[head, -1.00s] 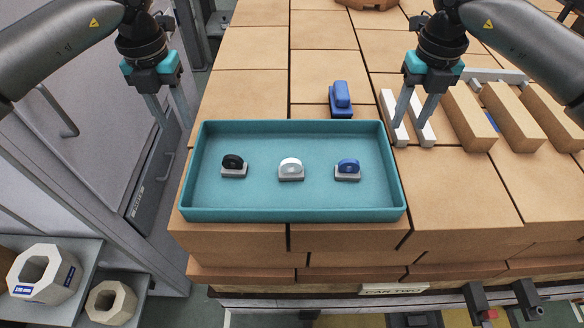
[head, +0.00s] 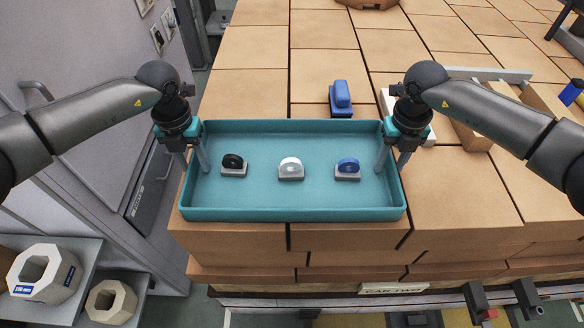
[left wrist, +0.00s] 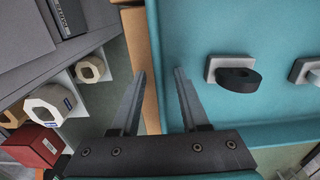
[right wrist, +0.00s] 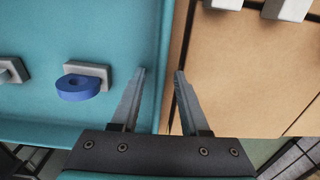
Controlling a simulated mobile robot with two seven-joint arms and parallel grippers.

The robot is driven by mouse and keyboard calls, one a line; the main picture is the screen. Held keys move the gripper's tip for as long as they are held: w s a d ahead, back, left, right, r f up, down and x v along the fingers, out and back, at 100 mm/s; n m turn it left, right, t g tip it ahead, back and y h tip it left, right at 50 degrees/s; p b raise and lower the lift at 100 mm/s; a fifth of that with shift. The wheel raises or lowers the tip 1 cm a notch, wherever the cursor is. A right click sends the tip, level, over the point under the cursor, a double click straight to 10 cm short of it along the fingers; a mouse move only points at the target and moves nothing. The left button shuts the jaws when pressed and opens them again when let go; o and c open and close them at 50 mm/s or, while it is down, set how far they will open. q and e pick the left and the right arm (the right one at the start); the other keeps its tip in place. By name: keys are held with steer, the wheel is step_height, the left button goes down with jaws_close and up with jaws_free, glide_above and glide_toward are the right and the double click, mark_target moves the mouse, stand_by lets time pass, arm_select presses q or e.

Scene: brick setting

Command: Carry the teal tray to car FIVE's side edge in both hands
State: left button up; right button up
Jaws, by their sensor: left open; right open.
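The teal tray (head: 300,214) lies flat on a stack of tan bricks. In it stand three small grey-based pieces: one with a black top (head: 233,162), one white (head: 291,168) and one blue (head: 348,167). My left gripper (head: 193,165) is open at the tray's left side; in the left wrist view its fingers (left wrist: 160,72) are on either side of the tray's wall. My right gripper (head: 392,165) is open at the right side; in the right wrist view its fingers (right wrist: 161,72) also straddle the wall. Car FIVE cannot be made out.
A blue piece (head: 341,97) stands on the bricks behind the tray. White bars (head: 388,101) and loose tan blocks (head: 472,136) lie to the right. A sign reading CAR TWO (head: 393,288) hangs at the front.

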arm_select(q)
jaws_close()
arm_select(e)
jaws_close()
arm_select(q)
steer(key=shift+r, duration=0.1)
stand_by(1.1)
